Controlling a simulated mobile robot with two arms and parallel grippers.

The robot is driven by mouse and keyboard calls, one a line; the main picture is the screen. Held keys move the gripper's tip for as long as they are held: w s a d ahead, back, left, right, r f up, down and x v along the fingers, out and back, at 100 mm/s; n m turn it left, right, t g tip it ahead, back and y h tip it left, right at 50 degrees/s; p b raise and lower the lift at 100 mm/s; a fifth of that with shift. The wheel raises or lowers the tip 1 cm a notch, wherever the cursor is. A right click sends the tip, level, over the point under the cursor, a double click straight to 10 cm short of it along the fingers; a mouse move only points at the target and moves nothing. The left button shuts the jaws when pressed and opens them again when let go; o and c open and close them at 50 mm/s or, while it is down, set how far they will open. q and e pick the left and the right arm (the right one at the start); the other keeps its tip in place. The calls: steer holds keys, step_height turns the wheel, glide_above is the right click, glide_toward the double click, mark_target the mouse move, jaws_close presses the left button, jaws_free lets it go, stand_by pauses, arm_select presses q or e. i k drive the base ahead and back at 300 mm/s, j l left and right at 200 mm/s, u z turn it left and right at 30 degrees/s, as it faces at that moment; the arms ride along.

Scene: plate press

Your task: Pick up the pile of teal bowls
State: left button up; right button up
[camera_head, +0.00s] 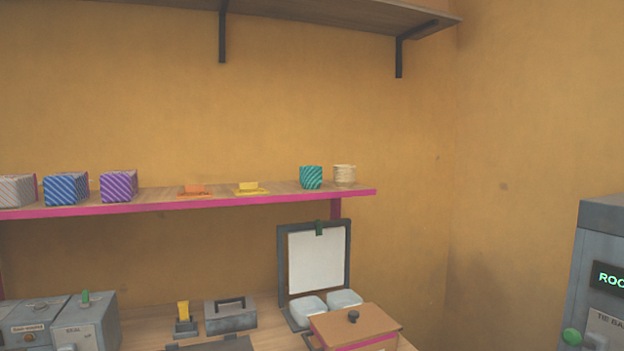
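The pile of teal bowls (311,178) appears as a small teal, patterned stack near the right end of the pink-edged shelf (230,203). It is small in the picture, so I cannot make out single bowls. A cream pile (345,176) stands just right of it on the same shelf. Neither of my grippers is in view.
Striped blocks in grey, blue (66,189) and purple (118,186) stand left on the shelf, with flat orange and yellow items (249,188) between. A higher shelf (340,12) hangs above. Grey machines (85,322) and a brown lidded box (355,327) stand on the counter below.

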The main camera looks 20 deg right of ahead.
mark_target(310, 177)
steer(key=i+l+z, duration=0.15)
steer(key=i+l, duration=0.3)
steer(key=i+l+z, duration=0.2)
steer(key=i+l, duration=0.15)
steer(key=i+l+z, duration=0.15)
steer(key=i+l, duration=0.15)
steer(key=i, duration=0.3)
